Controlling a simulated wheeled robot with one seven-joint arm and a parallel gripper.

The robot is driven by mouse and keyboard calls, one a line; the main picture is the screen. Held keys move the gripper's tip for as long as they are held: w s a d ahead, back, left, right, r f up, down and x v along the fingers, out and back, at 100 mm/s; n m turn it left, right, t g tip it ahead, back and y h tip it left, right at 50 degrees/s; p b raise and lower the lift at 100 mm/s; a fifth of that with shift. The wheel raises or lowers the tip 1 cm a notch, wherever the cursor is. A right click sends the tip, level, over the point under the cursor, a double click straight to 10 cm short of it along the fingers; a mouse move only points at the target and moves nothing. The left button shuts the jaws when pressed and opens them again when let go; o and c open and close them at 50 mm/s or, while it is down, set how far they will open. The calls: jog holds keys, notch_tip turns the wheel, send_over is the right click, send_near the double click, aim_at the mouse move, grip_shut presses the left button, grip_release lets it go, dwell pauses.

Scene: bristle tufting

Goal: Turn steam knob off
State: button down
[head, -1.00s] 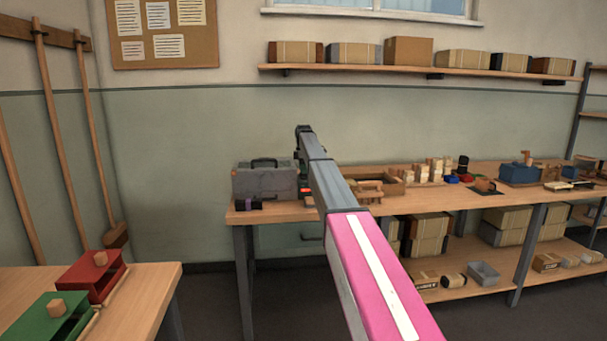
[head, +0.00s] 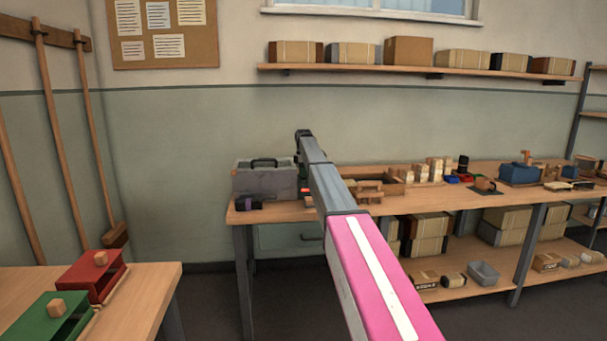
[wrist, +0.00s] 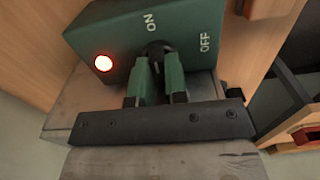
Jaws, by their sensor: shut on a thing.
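The steam control is a dark green box (wrist: 190,22) with white ON and OFF labels and a lit red-rimmed lamp (wrist: 103,63). Its dark round knob (wrist: 156,47) is on the face below the labels, with ON above it and OFF to its right. My gripper (wrist: 160,66) has its two green fingers closed around the knob, one on each side. The fingers partly cover the knob, so I cannot tell exactly where it points. In the head view my arm hides most of the box and the gripper.
A grey toolbox (head: 262,181) stands on the workbench (head: 470,198) left of my arm, with a small dark object (head: 248,203) in front. A wooden tray (head: 385,182) and wooden parts lie to the right. A red box (head: 92,276) sits on the nearer table.

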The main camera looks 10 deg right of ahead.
jog(key=m, duration=1.3)
jog(key=shift+m, duration=2.1)
jog(key=c, duration=1.1)
grip_release()
jog(key=shift+c, duration=0.2)
